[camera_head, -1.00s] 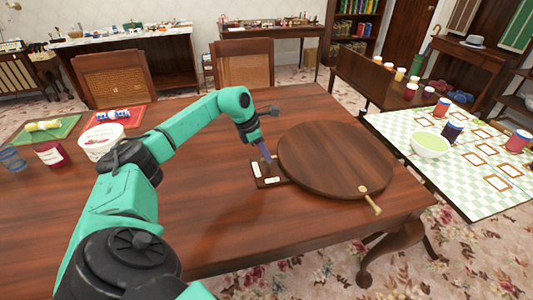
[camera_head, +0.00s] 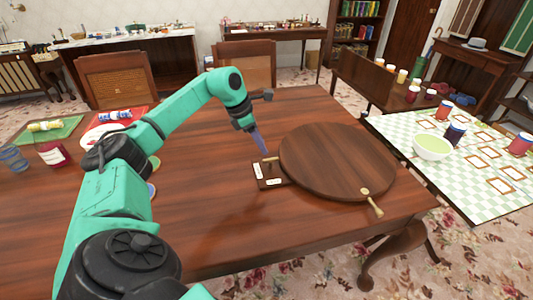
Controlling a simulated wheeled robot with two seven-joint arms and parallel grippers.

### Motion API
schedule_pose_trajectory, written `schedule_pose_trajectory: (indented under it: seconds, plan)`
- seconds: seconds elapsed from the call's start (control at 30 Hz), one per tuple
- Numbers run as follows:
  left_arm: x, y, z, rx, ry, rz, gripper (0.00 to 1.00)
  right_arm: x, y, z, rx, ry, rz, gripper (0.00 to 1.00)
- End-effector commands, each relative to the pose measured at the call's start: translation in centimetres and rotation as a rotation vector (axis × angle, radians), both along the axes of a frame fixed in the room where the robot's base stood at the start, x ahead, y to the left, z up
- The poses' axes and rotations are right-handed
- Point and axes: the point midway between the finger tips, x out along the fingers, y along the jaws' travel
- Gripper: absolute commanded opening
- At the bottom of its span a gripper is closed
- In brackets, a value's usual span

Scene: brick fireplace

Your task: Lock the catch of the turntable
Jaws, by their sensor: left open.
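The turntable (camera_head: 338,155) is a round dark wooden disc lying on the wooden table, with a pale peg handle (camera_head: 374,204) at its front right edge. The catch (camera_head: 268,183) is a small dark wooden block with white labels and a light-coloured bar, at the turntable's left edge. My left gripper (camera_head: 263,151) is open and empty, pointing down just above the catch's back end. Whether its fingertips touch the bar is too small to tell. My right gripper is not in view.
A white tub (camera_head: 98,135), partly hidden by my arm, a red jar (camera_head: 51,154) and a glass (camera_head: 13,158) stand at the left. Chairs line the table's back edge. The table front of the catch is clear. A checked table (camera_head: 470,165) with a green bowl (camera_head: 433,146) stands at right.

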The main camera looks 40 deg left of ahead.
Motion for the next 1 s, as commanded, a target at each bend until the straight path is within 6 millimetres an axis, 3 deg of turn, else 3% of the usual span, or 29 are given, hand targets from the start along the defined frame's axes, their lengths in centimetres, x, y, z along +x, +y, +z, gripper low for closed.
schedule_pose_trajectory:
  seconds: [0.2,0.33,1.0]
  plan:
    - [-1.9,1.5,5.9,0.002,-0.004,0.002,0.45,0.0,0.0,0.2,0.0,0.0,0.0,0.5]
    - [-2.6,1.9,7.8,0.001,-0.002,0.002,0.45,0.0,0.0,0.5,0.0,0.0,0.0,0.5]
    - [-2.8,2.0,8.7,0.0,0.0,0.001,0.45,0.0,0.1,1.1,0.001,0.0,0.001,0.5]
